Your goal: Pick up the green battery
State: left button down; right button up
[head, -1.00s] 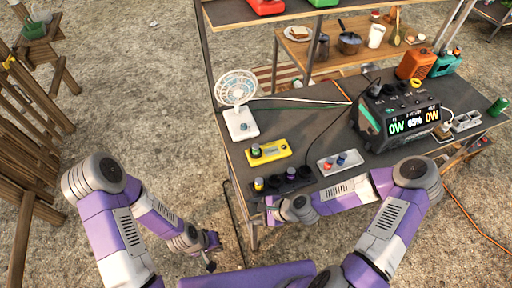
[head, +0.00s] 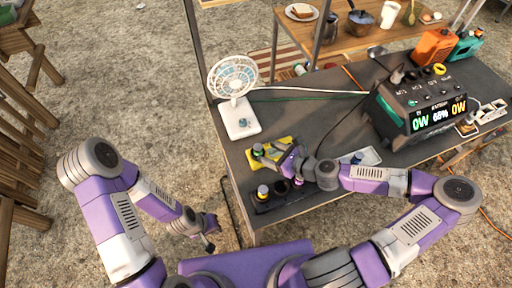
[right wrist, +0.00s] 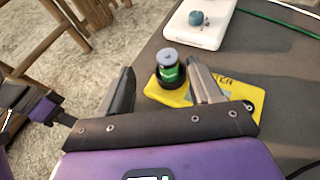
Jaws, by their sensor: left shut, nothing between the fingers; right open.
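The green battery (head: 257,150) stands upright in the yellow tester (head: 284,142) on the dark table. In the right wrist view the green battery (right wrist: 169,74), with a grey top and dark base, stands between and just ahead of the two fingers of my right gripper (right wrist: 165,88). The yellow tester (right wrist: 180,98) lies below it. My right gripper (head: 273,155) is open; in the head view it is low over the tester, beside the battery. I cannot tell whether a finger touches it. My left gripper (head: 210,239) is shut and empty, off the table's left side.
A black holder (head: 290,203) with batteries is at the near edge. A white tray (head: 372,156) lies partly behind my right arm. A fan (head: 234,78) on a white base stands behind the tester. A power station (head: 420,112) stands to the right.

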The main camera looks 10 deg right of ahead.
aim_at(258, 151)
jog(key=shift+w+f+b, duration=0.45)
jog(key=shift+w+f, duration=0.1)
jog(key=shift+f, duration=0.35)
jog(key=shift+b+x, duration=1.45)
jog(key=shift+x, duration=2.25)
pick_arm(q)
jog(key=f, duration=0.2)
jog(key=w+f, duration=0.1)
jog(key=f, duration=0.1)
jog(key=shift+f, duration=0.3)
pick_arm(e)
jog(key=shift+w+r, duration=0.1)
jog(key=shift+r, duration=0.1)
jog(key=shift+c, duration=0.4)
grip_shut()
